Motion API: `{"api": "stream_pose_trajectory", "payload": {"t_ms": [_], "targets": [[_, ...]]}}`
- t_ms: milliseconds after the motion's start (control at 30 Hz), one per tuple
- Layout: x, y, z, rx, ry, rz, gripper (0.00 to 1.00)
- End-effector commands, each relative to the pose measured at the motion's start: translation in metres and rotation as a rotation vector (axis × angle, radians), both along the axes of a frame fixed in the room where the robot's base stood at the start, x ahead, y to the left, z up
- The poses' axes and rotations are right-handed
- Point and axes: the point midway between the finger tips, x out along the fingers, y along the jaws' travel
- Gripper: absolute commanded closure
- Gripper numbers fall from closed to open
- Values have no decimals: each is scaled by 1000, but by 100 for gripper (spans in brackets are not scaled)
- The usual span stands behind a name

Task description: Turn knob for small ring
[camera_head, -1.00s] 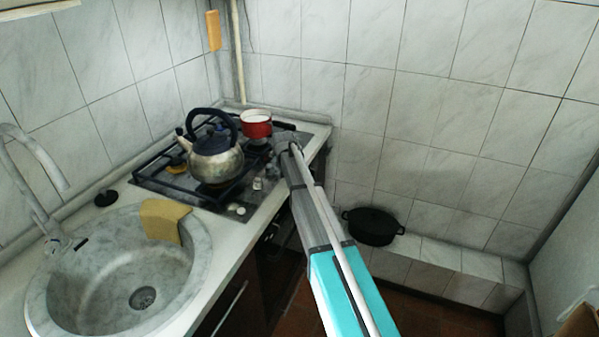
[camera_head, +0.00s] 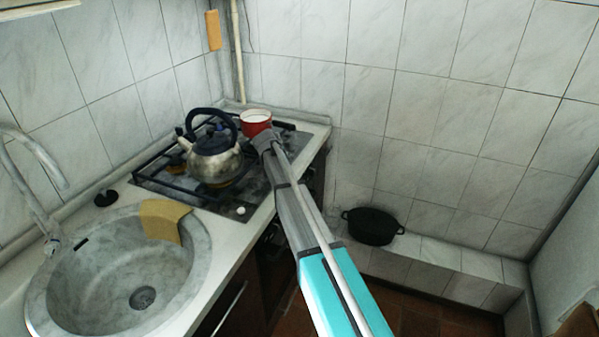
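The stove (camera_head: 152,182) is a dark cooktop set in the counter, with black grates. One pale knob (camera_head: 241,211) shows at its front right corner. Other knobs, if there, are hidden behind my arm and gripper. My gripper (camera_head: 264,143) is over the right part of the stove, just in front of the red pot. Its fingers are too small and hidden to tell whether it is open or shut. I cannot tell whether it touches a knob.
A steel kettle (camera_head: 212,166) with a black handle stands on the stove, left of my gripper. A red enamel pot (camera_head: 256,122) stands behind it. A sink (camera_head: 60,300) with a tan cloth-like piece (camera_head: 160,218) is at left. A black pot (camera_head: 372,227) sits on the low tiled ledge.

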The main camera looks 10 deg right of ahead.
Motion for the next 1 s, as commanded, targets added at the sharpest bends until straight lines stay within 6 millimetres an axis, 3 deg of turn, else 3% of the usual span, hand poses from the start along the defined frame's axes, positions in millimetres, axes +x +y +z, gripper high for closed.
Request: {"api": "stream_pose_trajectory", "payload": {"t_ms": [333,1000], "targets": [[2,1,0,-1,1,-199,18],[-43,35,60,0,0,-202,18]]}}
